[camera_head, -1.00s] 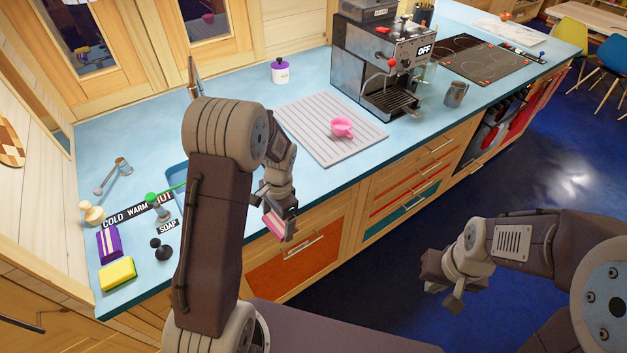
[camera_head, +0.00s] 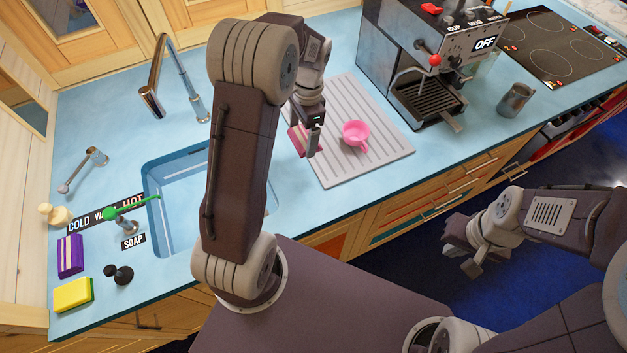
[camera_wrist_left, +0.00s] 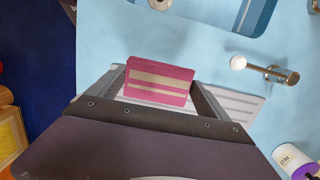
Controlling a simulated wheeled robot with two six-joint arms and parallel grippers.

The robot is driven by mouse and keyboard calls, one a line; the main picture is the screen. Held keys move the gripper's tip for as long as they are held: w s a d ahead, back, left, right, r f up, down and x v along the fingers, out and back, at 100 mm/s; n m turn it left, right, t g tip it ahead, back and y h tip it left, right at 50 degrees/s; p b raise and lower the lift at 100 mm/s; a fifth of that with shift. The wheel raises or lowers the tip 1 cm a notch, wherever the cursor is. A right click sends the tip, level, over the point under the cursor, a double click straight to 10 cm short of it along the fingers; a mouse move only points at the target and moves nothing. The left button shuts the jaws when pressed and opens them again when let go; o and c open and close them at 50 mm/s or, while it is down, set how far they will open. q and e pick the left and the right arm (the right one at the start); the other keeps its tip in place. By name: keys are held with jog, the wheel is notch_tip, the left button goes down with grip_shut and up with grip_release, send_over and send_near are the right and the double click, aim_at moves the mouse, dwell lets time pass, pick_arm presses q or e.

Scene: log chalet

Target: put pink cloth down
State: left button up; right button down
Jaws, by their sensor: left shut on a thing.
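The pink cloth (camera_head: 298,142) is a small folded block with pale stripes. My left gripper (camera_head: 306,142) is shut on it at the left edge of the grey ribbed drainboard (camera_head: 375,168). The cloth also shows between the fingers in the left wrist view (camera_wrist_left: 160,82), with blue counter beyond it. The gripper partly hides the cloth in the head view, and I cannot tell whether it touches the surface below. My right gripper (camera_head: 463,258) is open and empty, in front of the counter at the right.
A pink cup (camera_head: 356,134) stands on the drainboard, just right of the cloth. The sink (camera_head: 160,205) with its tall tap (camera_head: 178,80) lies left, partly behind my arm. The coffee machine (camera_head: 425,60) stands behind right. A yellow sponge (camera_head: 73,294) and purple cloth (camera_head: 70,255) lie far left.

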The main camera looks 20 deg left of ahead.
pick_arm(q)
jog(key=s+d+f, duration=0.2)
jog(key=s, duration=0.5)
send_over(302, 202)
jog(key=w, duration=0.1)
notch_tip(302, 202, down, 4)
jog(key=shift+f, duration=0.1)
jog(key=shift+s+d+f, duration=0.1)
jog(key=shift+s+d, duration=0.05)
jog(key=shift+s, duration=0.4)
notch_tip(302, 202, down, 4)
jog(key=shift+w+r, duration=0.1)
jog(key=shift+r, duration=0.05)
jog(key=shift+w+f, duration=0.15)
jog(key=shift+f, duration=0.1)
pick_arm(e)
jog(key=shift+s+r, duration=0.2)
jog(key=shift+s, duration=0.55)
jog(key=shift+s, duration=0.1)
pick_arm(q)
jog(key=o, duration=1)
jog(key=shift+f, duration=0.1)
jog(key=shift+o, duration=1)
